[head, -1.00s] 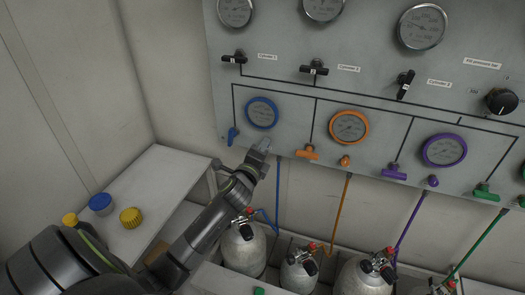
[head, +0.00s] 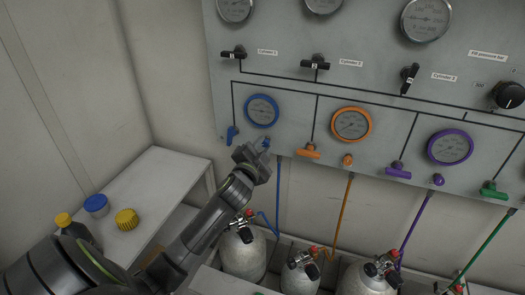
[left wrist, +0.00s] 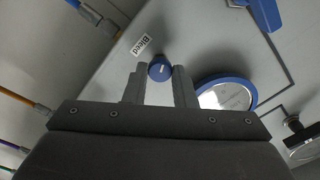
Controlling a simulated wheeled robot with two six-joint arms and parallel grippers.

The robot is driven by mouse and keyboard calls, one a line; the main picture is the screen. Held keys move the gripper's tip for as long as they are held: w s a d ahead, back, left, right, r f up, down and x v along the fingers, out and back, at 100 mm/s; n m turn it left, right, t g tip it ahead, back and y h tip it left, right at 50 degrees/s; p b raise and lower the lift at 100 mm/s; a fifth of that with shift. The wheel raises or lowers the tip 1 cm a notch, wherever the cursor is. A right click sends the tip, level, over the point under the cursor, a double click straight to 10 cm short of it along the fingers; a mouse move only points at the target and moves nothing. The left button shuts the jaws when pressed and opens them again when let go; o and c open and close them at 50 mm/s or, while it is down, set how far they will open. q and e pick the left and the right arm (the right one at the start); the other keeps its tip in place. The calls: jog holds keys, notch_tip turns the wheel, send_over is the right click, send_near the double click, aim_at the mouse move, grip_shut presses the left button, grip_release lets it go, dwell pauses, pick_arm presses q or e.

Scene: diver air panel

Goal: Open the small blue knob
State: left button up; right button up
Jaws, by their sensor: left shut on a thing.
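The small blue knob (left wrist: 160,68) is on the grey panel (head: 300,75), beside a label reading "Bleed", in the left wrist view. It has a pale line across its face. In the head view a bit of the knob (head: 266,142) shows just past the fingertips, below the blue-rimmed gauge (head: 262,111). My left gripper (head: 260,149) is at the panel, with its two fingers on either side of the knob, shut on it. In the left wrist view the fingertips (left wrist: 159,76) flank the knob. My right gripper is not in view.
A larger blue lever (head: 232,134) sits left of the gripper. An orange lever (head: 308,152) and orange knob (head: 347,160) are to the right. Hoses run down to grey cylinders (head: 243,258) below. A white bench (head: 150,190) at left holds blue- and yellow-capped items.

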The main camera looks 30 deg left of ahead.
pick_arm(q)
jog(key=n, duration=0.2)
jog(key=n+b, duration=0.1)
jog(key=n, duration=0.1)
jog(key=shift+f+n, duration=0.2)
jog(key=shift+n, duration=0.1)
jog(key=n+b, duration=0.1)
jog(key=n, duration=0.3)
jog(key=shift+n, duration=0.3)
jog(key=o, duration=1)
jog(key=shift+r, duration=0.1)
jog(key=b+v, duration=0.3)
jog(key=v, duration=1.4)
jog(key=shift+s+b, duration=0.25)
jog(key=shift+b, duration=0.15)
